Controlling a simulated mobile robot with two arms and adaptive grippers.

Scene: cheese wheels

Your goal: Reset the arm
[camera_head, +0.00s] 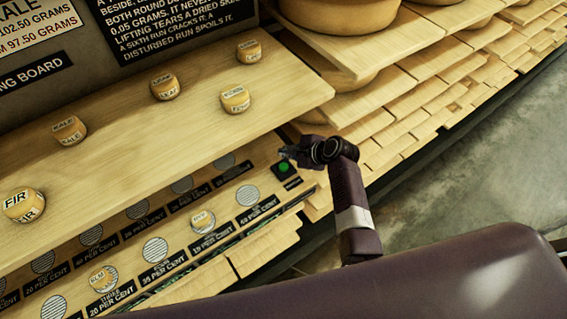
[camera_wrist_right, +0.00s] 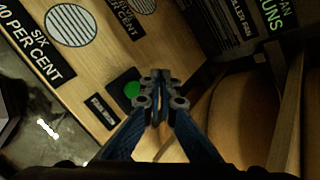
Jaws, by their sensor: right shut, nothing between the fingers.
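My right arm comes in from the lower right in the head view, and its gripper (camera_head: 287,153) hangs just above the right end of the lower board. In the right wrist view the gripper (camera_wrist_right: 160,76) has its fingertips together with nothing between them. A green button (camera_head: 284,167) on a dark square plate lies just below the fingertips in the head view. The button also shows left of the fingertips in the right wrist view (camera_wrist_right: 133,91). I cannot tell whether the fingers touch it. My left gripper is not in view.
The upper shelf (camera_head: 130,140) holds several small labelled cheeses, one marked FIR (camera_head: 24,205). The lower board (camera_head: 215,240) has round grilles with percent labels and small cheeses on it. Large cheese wheels (camera_head: 340,20) on planks stand behind. Open floor (camera_head: 480,160) lies at right.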

